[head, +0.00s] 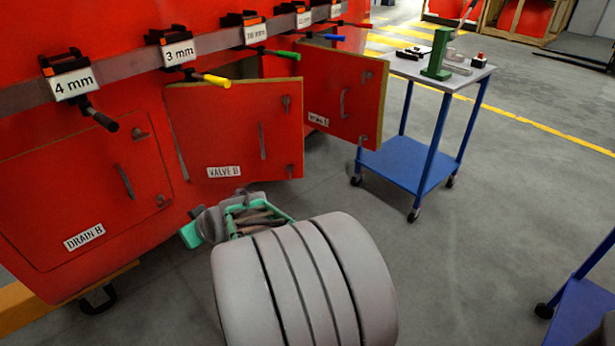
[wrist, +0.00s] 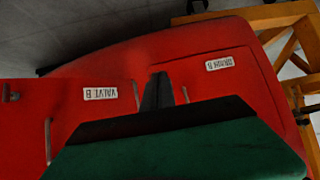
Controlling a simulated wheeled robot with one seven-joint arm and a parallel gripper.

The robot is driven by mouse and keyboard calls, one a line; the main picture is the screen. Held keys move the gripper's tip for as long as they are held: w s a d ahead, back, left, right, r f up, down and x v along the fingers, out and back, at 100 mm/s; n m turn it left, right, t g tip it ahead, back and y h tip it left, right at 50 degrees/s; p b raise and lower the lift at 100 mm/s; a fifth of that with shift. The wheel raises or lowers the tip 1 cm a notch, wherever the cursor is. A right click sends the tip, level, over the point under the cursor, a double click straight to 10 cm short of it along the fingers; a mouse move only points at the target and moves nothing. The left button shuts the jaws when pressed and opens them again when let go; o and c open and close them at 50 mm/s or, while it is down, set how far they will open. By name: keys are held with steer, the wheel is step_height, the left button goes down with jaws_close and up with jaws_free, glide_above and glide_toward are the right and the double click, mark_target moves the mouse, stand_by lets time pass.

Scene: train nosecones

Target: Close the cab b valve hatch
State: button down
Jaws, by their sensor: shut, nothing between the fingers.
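The cab b valve hatch (head: 236,120) is a red door with a "VALVE B" label and a yellowish edge. In the head view it stands swung out from the red nosecone, with a handle and a latch on its face. It also shows at left in the wrist view (wrist: 75,120), upside down. My gripper (head: 190,234) is low in front of the nosecone, left of and below the hatch label in the head view. In the wrist view my gripper's dark fingers (wrist: 157,90) are together and empty, between the two labels. I cannot tell whether they touch the hatch.
The "DRAIN B" hatch (head: 90,205) at left lies flush. Another labelled hatch (head: 342,98) stands open on the right. Coloured-handled tools (head: 70,80) hang in a row above. A blue trolley (head: 405,160) stands right of the hatches.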

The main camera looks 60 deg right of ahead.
steer(key=d+f+m+t+h+b, duration=0.2)
steer(key=d+f+h+b, duration=0.15)
steer(key=d, duration=0.75)
steer(key=m+h+b, duration=0.4)
steer(key=m+h, duration=0.2)
steer(key=h, duration=0.3)
glide_toward(300, 153)
steer(key=shift+t, duration=0.4)
steer(key=x, duration=0.3)
steer(key=p+x, duration=0.1)
steer(key=x, duration=0.2)
steer(key=shift+d+f, duration=0.1)
steer(key=shift+f, duration=0.15)
steer(key=shift+w+d+r, duration=0.1)
steer(key=shift+w+d, duration=0.1)
steer(key=shift+d, duration=0.1)
